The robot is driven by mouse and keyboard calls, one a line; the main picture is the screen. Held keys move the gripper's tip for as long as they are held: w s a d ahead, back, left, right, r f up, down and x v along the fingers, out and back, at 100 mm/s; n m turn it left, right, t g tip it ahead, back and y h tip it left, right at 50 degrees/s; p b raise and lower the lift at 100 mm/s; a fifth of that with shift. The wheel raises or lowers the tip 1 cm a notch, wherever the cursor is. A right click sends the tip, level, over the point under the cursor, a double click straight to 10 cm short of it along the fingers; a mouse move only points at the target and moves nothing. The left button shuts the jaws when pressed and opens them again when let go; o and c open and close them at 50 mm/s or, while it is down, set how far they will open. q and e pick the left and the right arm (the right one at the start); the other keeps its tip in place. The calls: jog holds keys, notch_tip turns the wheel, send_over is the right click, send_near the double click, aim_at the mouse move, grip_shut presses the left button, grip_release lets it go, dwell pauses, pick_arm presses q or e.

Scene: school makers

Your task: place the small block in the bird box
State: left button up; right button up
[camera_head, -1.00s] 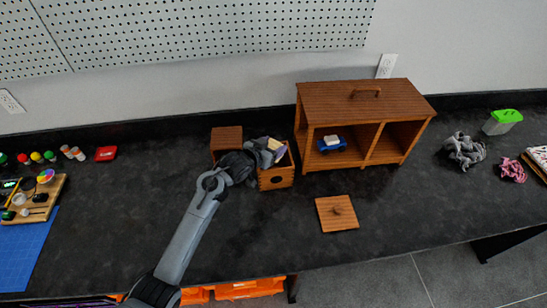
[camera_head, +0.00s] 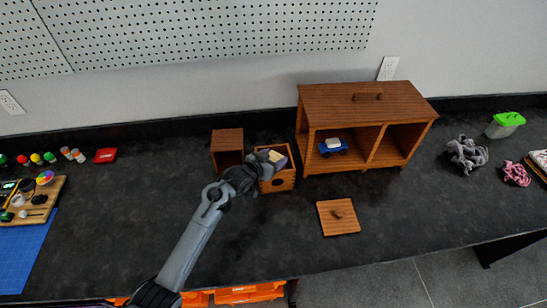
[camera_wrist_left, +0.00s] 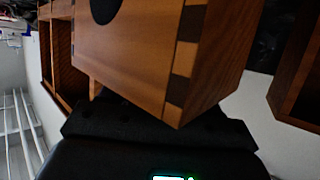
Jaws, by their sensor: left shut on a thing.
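The bird box (camera_head: 277,184) is an open-topped wooden box with a dark round hole in its front, standing left of the large wooden cabinet. In the left wrist view, its wall (camera_wrist_left: 140,55) and jointed corner fill much of the picture. My left gripper (camera_head: 271,159) is at the top of the box, shut on the small block (camera_head: 278,157), which shows as a pale tan and purplish patch at the opening. The fingers and the block's lower part are largely hidden. The block does not show in the left wrist view. My right gripper is out of view.
An open wooden box (camera_head: 227,145) stands just left of the bird box. The large cabinet (camera_head: 367,105), with a blue toy car (camera_head: 332,147) inside, stands close on the right. A wooden lid with a knob (camera_head: 338,217) lies in front. The table's left middle is clear.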

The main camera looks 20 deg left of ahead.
pick_arm(q)
jog(key=shift+f, duration=0.55)
jog(key=o, duration=0.8)
jog(key=shift+f, duration=0.15)
jog(key=shift+r, duration=0.55)
jog(key=r+p+v, duration=0.1)
jog(key=p+v, duration=0.2)
jog(key=v, duration=0.9)
jog(key=s+f+g+y, duration=0.1)
jog(key=s+f+g, duration=0.1)
jog(key=s, duration=0.5)
jog(key=s+d+f+g+y, duration=0.1)
jog(key=s+f+g, duration=0.1)
jog(key=s, duration=0.6)
jog(key=s+f+g+y, duration=0.1)
jog(key=s+f, duration=0.3)
jog(key=s, duration=0.4)
jog(key=shift+s+d+n+g, duration=0.2)
jog(key=shift+d+n+g, duration=0.2)
jog(key=shift+g, duration=0.4)
jog(key=s+g, duration=0.3)
jog(key=s, duration=0.7)
jog(key=shift+s+d+r, duration=0.2)
jog(key=shift+d+r, duration=0.1)
jog(key=shift+r, duration=0.15)
